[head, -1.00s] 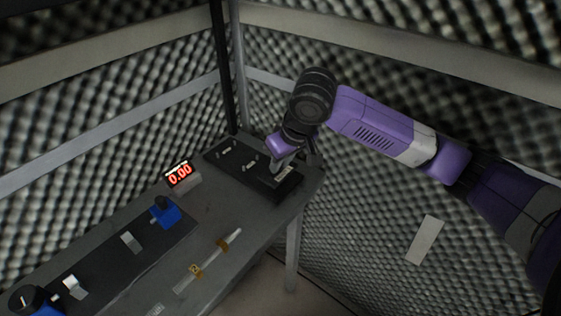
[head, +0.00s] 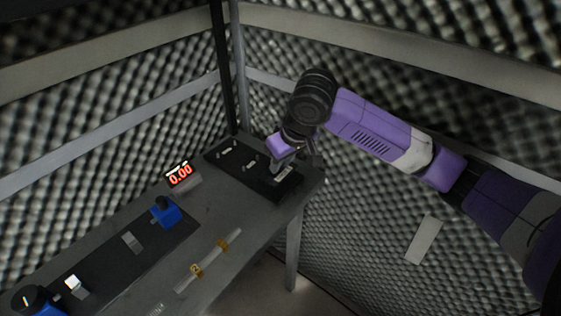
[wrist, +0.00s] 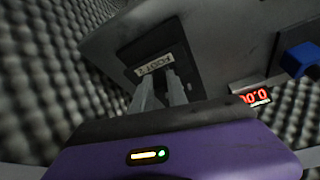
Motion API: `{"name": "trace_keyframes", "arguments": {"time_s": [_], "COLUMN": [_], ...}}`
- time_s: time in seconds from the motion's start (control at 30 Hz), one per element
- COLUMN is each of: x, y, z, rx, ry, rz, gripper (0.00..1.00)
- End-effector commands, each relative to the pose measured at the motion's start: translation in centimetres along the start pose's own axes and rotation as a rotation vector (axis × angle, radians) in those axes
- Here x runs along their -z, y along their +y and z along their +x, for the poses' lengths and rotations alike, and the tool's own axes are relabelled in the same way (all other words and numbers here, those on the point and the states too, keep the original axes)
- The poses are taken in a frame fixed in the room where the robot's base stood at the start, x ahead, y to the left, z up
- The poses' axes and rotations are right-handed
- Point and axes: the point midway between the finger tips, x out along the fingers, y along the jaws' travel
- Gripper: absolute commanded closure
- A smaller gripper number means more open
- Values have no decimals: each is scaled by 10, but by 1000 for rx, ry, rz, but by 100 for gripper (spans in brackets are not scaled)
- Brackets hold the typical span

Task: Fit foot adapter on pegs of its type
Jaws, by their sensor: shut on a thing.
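A black board with pegs and small labels (head: 222,157) lies at the far end of the grey table; several light pegs stand on it. My gripper (head: 276,167) is low over the right end of this board. In the wrist view my gripper's two fingers (wrist: 162,88) reach down to the board beside a label that seems to read "FOOT" (wrist: 154,64). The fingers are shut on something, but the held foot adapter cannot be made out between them. Whether it sits on pegs there is hidden.
A display reading 0.00 (head: 181,175) stands left of the board. A dark fixture with blue blocks (head: 166,213) lies along the near left of the table. A pale strip with yellow clips (head: 208,261) lies near the front edge. Foam walls stand close behind.

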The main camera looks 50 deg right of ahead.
Motion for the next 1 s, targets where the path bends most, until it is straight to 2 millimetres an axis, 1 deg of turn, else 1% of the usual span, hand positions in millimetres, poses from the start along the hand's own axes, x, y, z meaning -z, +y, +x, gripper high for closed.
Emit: {"name": "trace_keyframes", "arguments": {"time_s": [0.77, 1.0], "x": [0, -2], "y": [0, 0], "z": [0, 4], "rx": [-1, 0], "ry": [1, 1], "rz": [0, 0], "gripper": [100, 100]}}
